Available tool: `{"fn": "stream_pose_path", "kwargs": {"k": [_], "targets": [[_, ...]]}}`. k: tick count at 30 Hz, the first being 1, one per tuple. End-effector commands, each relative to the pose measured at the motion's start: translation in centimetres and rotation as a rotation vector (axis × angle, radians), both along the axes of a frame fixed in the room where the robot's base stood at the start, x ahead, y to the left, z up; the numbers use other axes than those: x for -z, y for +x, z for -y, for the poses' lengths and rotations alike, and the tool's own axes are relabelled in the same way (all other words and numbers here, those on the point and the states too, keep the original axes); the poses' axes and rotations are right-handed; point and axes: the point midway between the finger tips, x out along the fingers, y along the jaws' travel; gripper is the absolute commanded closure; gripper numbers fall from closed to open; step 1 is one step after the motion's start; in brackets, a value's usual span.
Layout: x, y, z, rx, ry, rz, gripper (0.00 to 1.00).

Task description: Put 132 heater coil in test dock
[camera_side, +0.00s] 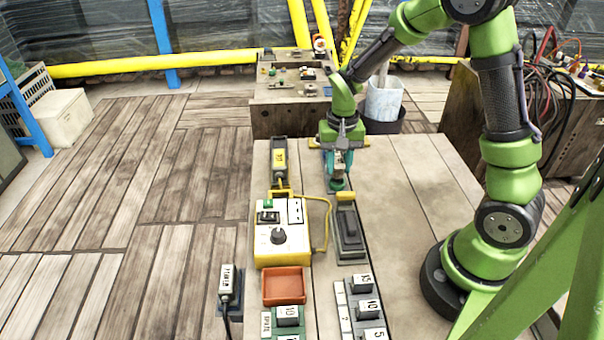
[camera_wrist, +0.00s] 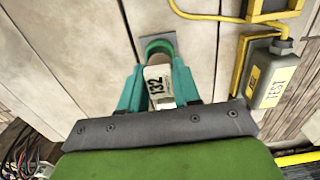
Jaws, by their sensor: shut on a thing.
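The 132 heater coil (camera_wrist: 158,88) is a pale piece marked "132" with a green round end (camera_wrist: 158,47). My gripper (camera_wrist: 157,92) is shut on it with teal fingers on both sides. In the side view my gripper (camera_side: 339,166) points down over the table, and the coil's green end (camera_side: 339,185) shows below it. A grey unit with a yellow tag reading "TEST" (camera_wrist: 268,82), seemingly the test dock, is to the right in the wrist view. In the side view it is the dark unit (camera_side: 279,172) left of my gripper. Whether the coil touches the table is unclear.
A yellow-edged control box (camera_side: 281,245) with a knob and yellow cable stands nearer the camera. A dark grey unit (camera_side: 349,232) lies in front of my gripper. A red tray (camera_side: 284,286) and numbered blocks (camera_side: 366,308) are nearer still.

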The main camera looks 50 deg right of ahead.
Motion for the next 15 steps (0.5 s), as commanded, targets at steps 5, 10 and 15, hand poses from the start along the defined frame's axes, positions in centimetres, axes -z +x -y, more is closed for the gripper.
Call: {"fn": "stream_pose_path", "kwargs": {"k": [5,10,15], "targets": [[-3.9,0.1,0.0,-0.002,0.000,0.008,1.00],[-6.8,0.1,0.0,-0.002,-0.001,0.006,1.00],[-7.4,0.7,-2.2,-0.064,-0.002,-0.016,1.00]]}}
